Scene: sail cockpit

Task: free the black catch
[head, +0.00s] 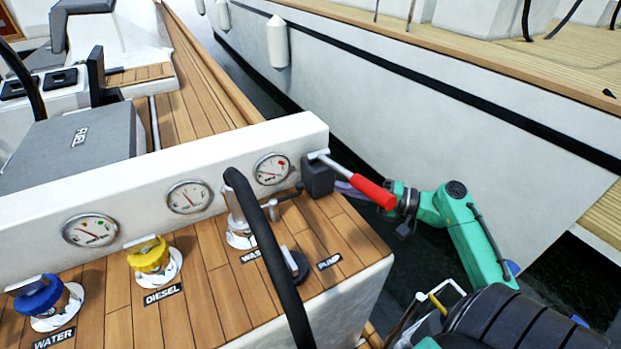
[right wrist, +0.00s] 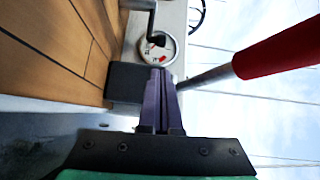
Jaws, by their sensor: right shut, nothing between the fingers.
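A black block (head: 318,177) stands at the right end of the white gauge panel; it looks like the black catch. It also shows in the right wrist view (right wrist: 124,82), left of my fingertips. A lever with a red handle (head: 372,191) and a grey metal shaft crosses the top of the block, its handle pointing right. The handle also fills the right of the wrist view (right wrist: 275,50). My right gripper (head: 343,187) is shut and empty, its purple fingertips (right wrist: 161,75) close beside the block and under the shaft. Contact is unclear. My left gripper is out of view.
The gauge panel (head: 140,175) stands behind a wooden deck with blue (head: 38,295) and yellow (head: 148,256) caps. A metal fitting (head: 240,215) with a crank stands left of the block. A black curved rail (head: 262,245) rises in front. Another hull (head: 420,110) lies beyond a gap.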

